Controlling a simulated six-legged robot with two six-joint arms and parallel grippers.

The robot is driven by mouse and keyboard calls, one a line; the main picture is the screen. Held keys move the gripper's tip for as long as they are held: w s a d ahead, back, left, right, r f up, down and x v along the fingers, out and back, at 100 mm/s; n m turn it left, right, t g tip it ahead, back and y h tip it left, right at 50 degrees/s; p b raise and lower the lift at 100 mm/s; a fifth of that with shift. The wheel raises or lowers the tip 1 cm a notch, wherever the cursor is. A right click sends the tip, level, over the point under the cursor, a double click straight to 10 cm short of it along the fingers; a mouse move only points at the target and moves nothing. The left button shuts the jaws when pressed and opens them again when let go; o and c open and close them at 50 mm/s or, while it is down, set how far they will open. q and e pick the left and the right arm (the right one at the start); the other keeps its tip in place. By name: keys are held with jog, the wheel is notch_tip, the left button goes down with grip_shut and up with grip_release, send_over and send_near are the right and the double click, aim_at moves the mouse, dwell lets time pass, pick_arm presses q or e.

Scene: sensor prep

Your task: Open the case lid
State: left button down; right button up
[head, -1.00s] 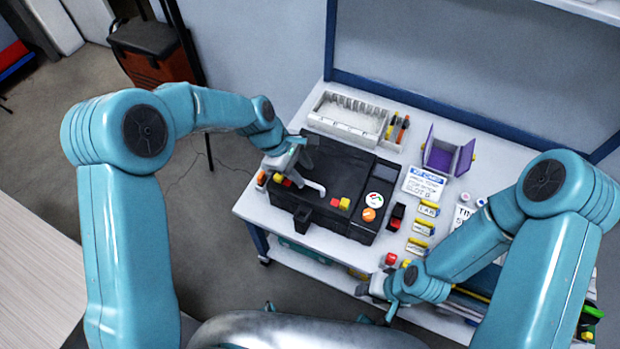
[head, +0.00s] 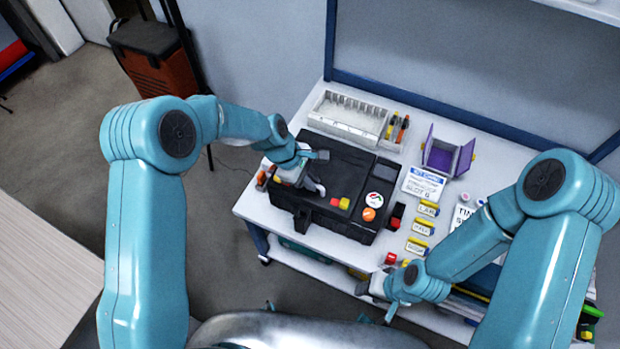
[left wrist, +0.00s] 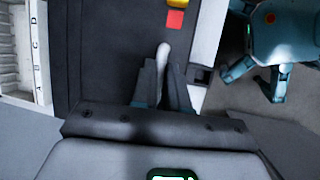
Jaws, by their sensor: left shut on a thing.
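The black case (head: 345,165) stands on the white table with its lid down. My left gripper (head: 313,180) is over the left part of the case. It is shut on a pale, rod-like handle, whose rounded end (left wrist: 163,52) sticks out past the fingers in the left wrist view. How the handle joins the lid is hidden. My right gripper (head: 378,290) is at the table's front edge, apart from the case; its jaws are unclear.
A grey slotted tray (head: 345,120) stands behind the case, with markers (head: 397,128) beside it. A purple holder (head: 447,155), a printed card (head: 424,183) and yellow labelled blocks (head: 422,228) lie to the right. A red button-like piece (head: 391,258) is near my right gripper.

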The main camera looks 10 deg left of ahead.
pick_arm(q)
jog(key=shift+w+r, duration=0.2)
jog(key=shift+r, duration=0.2)
jog(key=w+d+r+p, duration=0.3)
jog(key=w+r+p, duration=0.1)
jog(key=w+r, duration=0.4)
jog(key=shift+w+r+p, duration=0.15)
jog(key=shift+r+p, duration=0.15)
jog(key=shift+r, duration=0.2)
jog(key=shift+a, duration=0.1)
jog(key=c, duration=1.2)
grip_release()
jog(key=shift+f, duration=0.15)
jog(key=shift+o, duration=0.3)
jog(key=shift+w+f, duration=0.15)
jog(key=shift+w, duration=0.3)
jog(key=v, duration=1.7)
jog(key=shift+s+b, duration=0.3)
jog(key=shift+b, duration=0.15)
